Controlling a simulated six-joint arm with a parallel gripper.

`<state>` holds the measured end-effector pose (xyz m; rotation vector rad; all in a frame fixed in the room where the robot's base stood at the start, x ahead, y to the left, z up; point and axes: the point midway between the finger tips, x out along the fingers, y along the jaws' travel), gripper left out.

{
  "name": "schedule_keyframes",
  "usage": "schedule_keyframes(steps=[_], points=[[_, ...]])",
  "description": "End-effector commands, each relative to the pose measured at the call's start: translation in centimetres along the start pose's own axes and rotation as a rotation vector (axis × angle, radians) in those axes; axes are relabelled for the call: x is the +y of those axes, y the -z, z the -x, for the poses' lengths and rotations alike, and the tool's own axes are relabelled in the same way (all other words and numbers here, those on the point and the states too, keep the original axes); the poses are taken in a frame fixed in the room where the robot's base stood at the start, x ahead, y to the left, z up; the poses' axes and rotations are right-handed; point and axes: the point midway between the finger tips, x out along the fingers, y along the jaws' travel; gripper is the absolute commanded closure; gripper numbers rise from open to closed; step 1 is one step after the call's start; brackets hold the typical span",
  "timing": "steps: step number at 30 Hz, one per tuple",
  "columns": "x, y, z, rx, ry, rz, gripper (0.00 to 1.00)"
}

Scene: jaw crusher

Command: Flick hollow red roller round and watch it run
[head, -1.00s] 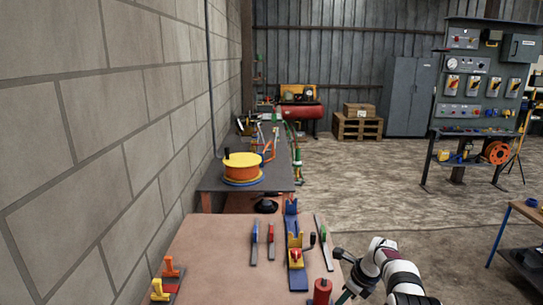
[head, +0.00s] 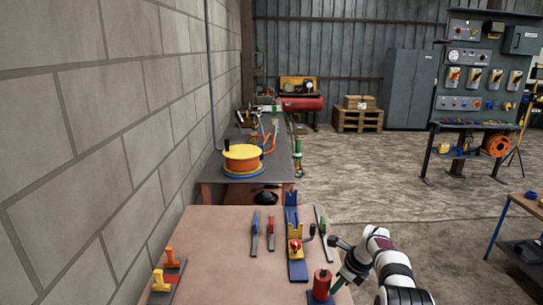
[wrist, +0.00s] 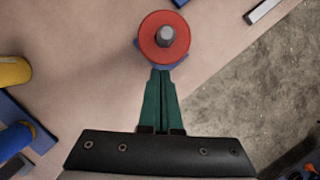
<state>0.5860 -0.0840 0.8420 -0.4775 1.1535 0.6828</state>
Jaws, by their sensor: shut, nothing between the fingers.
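The red roller (head: 321,284) stands upright on a blue base (head: 319,298) near the right edge of the table in the head view. In the wrist view the red roller (wrist: 150,43) shows from above as a ring around a grey pin (wrist: 166,36), with part of its blue base behind it. My gripper (wrist: 160,72) has green fingers, shut together and empty, pointing at the roller's near side. The tips are at or just short of the roller's edge; I cannot tell whether they touch. In the head view my gripper (head: 338,285) is right beside the roller.
A blue stand with yellow parts (head: 297,268) is behind the roller. Flat tools with blue (head: 254,240), red (head: 271,238) and green (head: 325,240) parts lie nearby. Orange and yellow pieces (head: 165,272) sit at the left. The table's middle left (head: 215,260) is clear.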

Motion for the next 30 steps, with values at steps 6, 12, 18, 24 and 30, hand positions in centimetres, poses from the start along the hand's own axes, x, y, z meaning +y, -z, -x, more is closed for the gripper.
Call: schedule_keyframes(steps=[6, 12, 18, 24, 30], points=[[0.1, -0.6, -0.3, 0.001, -0.001, 0.001, 1.0], [0.0, 0.3, 0.1, 0.001, 0.0, -0.001, 1.0], [0.0, 0.1, 0.0, 0.0, 0.0, 0.001, 1.0], [0.1, -0.9, -0.4, 0.0, -0.001, 0.002, 1.0], [0.3, -1.1, -0.4, -0.002, -0.002, 0.002, 1.0]])
